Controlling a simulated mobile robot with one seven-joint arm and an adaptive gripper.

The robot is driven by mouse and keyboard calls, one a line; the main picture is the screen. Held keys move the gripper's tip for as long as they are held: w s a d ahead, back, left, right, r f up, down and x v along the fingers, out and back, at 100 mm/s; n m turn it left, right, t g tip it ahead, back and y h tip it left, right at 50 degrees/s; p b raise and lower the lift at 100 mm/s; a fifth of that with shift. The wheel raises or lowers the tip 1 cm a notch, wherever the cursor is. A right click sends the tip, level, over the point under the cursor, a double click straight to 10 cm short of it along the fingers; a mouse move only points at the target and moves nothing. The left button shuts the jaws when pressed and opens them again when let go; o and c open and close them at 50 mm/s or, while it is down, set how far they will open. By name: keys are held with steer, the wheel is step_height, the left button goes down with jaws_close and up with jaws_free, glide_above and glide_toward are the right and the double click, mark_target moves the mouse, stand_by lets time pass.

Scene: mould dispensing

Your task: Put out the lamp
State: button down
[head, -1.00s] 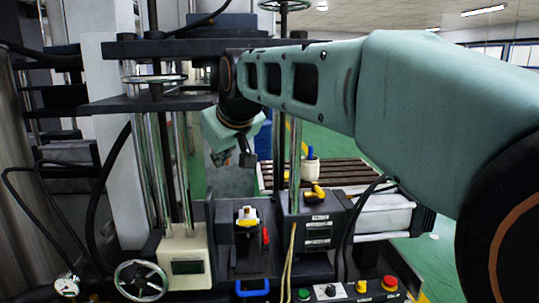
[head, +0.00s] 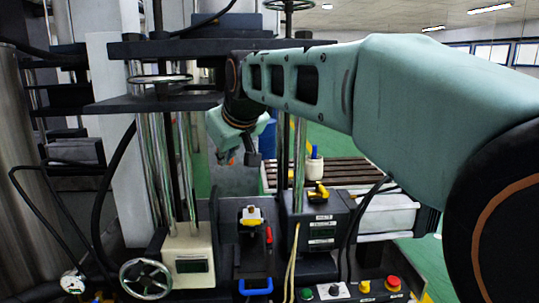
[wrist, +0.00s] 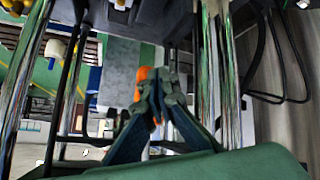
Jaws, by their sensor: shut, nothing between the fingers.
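The control panel at the bottom of the head view carries a small yellow lamp or button (head: 364,287). Beside it are a green button (head: 306,293), a black selector knob (head: 334,291) and a red mushroom button (head: 393,283). I cannot tell which is the lamp, or whether any is lit. My gripper (head: 232,157) hangs between the press columns, above and left of this panel and well apart from it. In the wrist view my gripper (wrist: 150,80) has its fingers together with nothing held. The wrist view does not clearly show the panel.
Chrome columns (head: 298,160) stand close to my gripper on both sides. A black plate (head: 155,102) lies to its left. A handwheel (head: 145,279), a black block with yellow parts (head: 317,205) and a blue handle (head: 255,287) sit below. A slatted pallet (head: 345,176) lies behind.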

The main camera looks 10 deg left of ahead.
steer(key=shift+s+d+b, duration=0.2)
steer(key=shift+s+b, duration=0.25)
steer(key=shift+s, duration=0.4)
steer(key=s+b, duration=0.1)
steer(key=s, duration=0.1)
steer(key=s+d+b, duration=0.1)
steer(key=s, duration=0.1)
steer(key=shift+s+d, duration=0.2)
steer(key=shift+s, duration=0.2)
